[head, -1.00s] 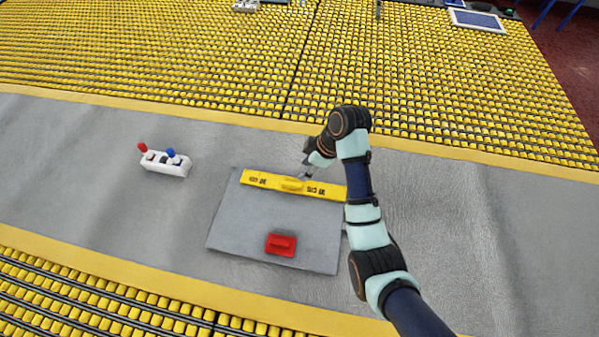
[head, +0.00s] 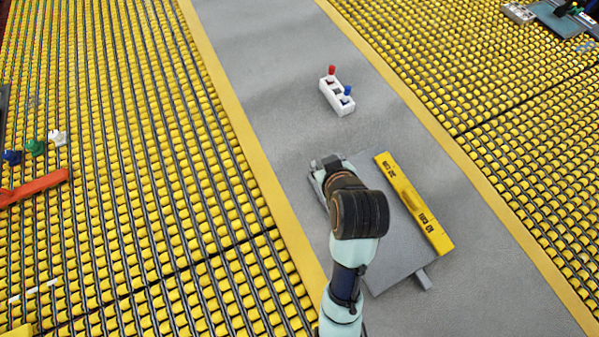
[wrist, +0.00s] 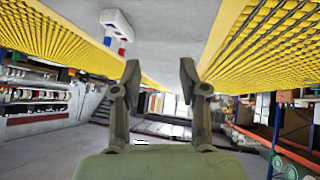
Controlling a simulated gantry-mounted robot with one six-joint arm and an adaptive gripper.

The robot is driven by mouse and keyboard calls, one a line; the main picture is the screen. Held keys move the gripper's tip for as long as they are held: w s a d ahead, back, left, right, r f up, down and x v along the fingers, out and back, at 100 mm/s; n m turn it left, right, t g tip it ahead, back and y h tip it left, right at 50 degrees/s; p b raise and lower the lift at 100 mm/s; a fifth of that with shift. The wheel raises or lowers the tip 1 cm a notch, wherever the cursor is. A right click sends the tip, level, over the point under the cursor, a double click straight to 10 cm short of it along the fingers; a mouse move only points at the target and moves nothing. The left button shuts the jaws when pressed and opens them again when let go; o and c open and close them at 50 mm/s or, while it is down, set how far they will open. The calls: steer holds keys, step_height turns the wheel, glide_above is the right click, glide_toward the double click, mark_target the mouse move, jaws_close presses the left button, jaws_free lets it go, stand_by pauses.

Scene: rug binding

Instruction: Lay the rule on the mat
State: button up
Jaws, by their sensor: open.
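The yellow rule (head: 413,205) with dark markings lies along the right long edge of the grey mat (head: 385,262) in the head view. My gripper (head: 318,168) is at the mat's far left corner, apart from the rule. In the wrist view my gripper (wrist: 159,80) is open with nothing between its fingers. The rule is not visible in the wrist view. My arm covers the left middle of the mat.
A white holder (head: 338,97) with red and blue pegs stands beyond the mat; it also shows in the wrist view (wrist: 116,22). A small grey block (head: 424,279) sits at the mat's near right edge. Yellow-studded surfaces (head: 120,180) flank the grey strip. An orange-red bar (head: 35,187) lies far left.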

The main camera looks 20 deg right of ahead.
steer(key=s+a+r+t, duration=0.1)
steer(key=a+r+t, duration=0.1)
steer(key=a+r, duration=0.2)
steer(key=s+a+r+t+y, duration=0.1)
steer(key=a+r, duration=0.3)
steer(key=a, duration=0.7)
steer(key=shift+s+a+m+t+y, duration=0.2)
steer(key=shift+s+m+t+y, duration=0.1)
steer(key=shift+s+t, duration=0.3)
stand_by(1.4)
